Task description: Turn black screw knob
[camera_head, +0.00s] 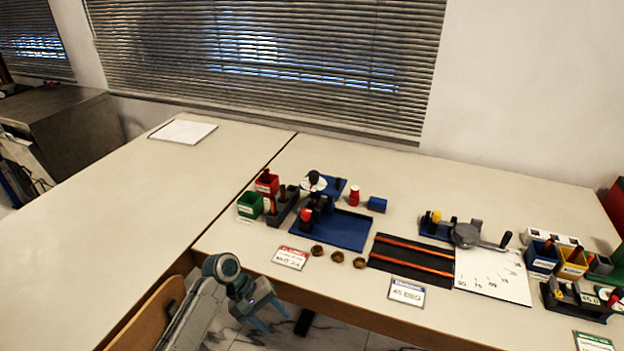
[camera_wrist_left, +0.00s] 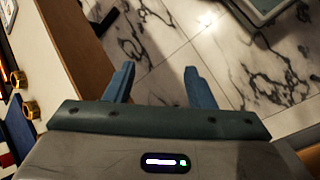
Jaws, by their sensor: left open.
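A black knob (camera_head: 313,177) stands on top of the blue rig (camera_head: 345,228) with a white dial, near the middle of the table. It is small, and I cannot tell if it is a screw knob. Another black knob (camera_head: 506,238) tips the lever of a grey device to the right. My left gripper (camera_head: 276,322) is open and empty. It is in front of the table's near edge, below and left of the rig. In the left wrist view its fingers (camera_wrist_left: 159,72) point over the marble floor with nothing between them. My right gripper is not in view.
Several brass nuts (camera_head: 338,257) lie near the front edge, beside a red-labelled card (camera_head: 290,258). Green (camera_head: 250,205) and red (camera_head: 267,184) bins stand left of the rig. A wooden chair back (camera_head: 150,312) is close to my left arm. The left table (camera_head: 110,215) is mostly clear.

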